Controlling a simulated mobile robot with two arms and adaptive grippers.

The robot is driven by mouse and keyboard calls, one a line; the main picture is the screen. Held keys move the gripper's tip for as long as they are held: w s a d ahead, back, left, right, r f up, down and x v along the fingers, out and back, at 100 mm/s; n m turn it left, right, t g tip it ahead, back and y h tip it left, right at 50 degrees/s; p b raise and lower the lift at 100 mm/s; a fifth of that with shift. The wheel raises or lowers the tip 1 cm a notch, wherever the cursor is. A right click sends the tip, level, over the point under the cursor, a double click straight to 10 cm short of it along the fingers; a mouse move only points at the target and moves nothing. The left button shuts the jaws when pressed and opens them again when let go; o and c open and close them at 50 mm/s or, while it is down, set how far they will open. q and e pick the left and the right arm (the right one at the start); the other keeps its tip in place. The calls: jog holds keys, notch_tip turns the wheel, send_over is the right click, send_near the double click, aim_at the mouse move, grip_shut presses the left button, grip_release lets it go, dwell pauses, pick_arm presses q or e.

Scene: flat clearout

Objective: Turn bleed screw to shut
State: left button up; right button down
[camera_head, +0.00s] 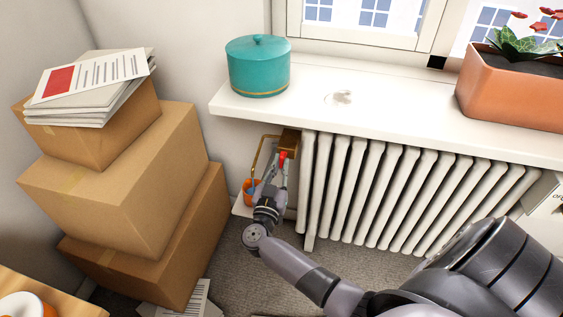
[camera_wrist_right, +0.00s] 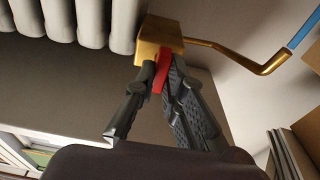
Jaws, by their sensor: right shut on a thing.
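The red bleed screw handle (camera_head: 283,158) sits on a brass block (camera_head: 290,139) at the left end of the radiator. In the right wrist view the red handle (camera_wrist_right: 161,70) stands out from the brass block (camera_wrist_right: 157,38). My right gripper (camera_wrist_right: 160,82) is shut on the red handle, one finger on each side. The fingers and wrist hide part of the handle in the head view. A bent brass pipe (camera_wrist_right: 238,55) runs from the block to a blue tube (camera_wrist_right: 305,28). My left gripper is not in view.
The white radiator (camera_head: 400,195) stands under a sill with a teal pot (camera_head: 258,72) and a planter (camera_head: 508,95). An orange container (camera_head: 250,186) stands beneath the pipe. Stacked cardboard boxes (camera_head: 110,190) crowd the left. Carpet (camera_head: 228,245) shows between boxes and radiator.

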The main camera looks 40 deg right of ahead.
jog(key=shift+m, duration=0.5)
jog(key=shift+m+b, duration=0.4)
jog(key=shift+m, duration=0.4)
jog(key=shift+m+g+b, duration=0.3)
jog(key=shift+m+g, duration=0.1)
jog(key=shift+m, duration=0.6)
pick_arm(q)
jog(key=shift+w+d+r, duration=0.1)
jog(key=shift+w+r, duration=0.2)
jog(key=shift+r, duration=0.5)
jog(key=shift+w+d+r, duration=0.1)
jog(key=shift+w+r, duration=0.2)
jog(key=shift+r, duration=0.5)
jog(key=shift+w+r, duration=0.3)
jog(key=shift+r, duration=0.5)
pick_arm(e)
jog(key=shift+m, duration=0.3)
